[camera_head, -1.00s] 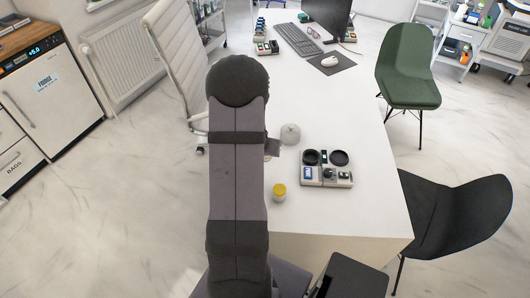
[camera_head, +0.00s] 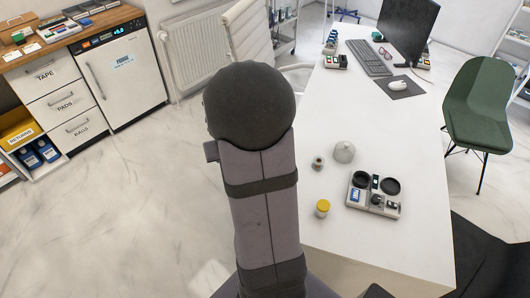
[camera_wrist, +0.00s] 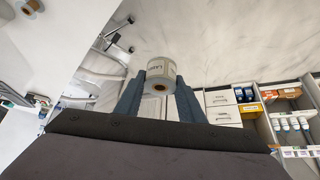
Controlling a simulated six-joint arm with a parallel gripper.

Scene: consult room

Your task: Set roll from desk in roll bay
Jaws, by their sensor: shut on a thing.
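My gripper (camera_wrist: 158,98) shows in the wrist view with its two blue-grey fingers shut on a white roll (camera_wrist: 153,72). The roll has printed lettering on its side and a brown core facing the camera. It is held up clear of any surface, with the floor behind it. In the head view my arm hides the gripper and the roll. The white desk (camera_head: 400,130) stands to the right of my arm. I cannot pick out the roll bay for certain in either view.
A wooden counter (camera_head: 62,38) with trays stands at upper left, above drawers marked TAPE, PADS and BAGS, beside a fridge (camera_head: 123,72).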

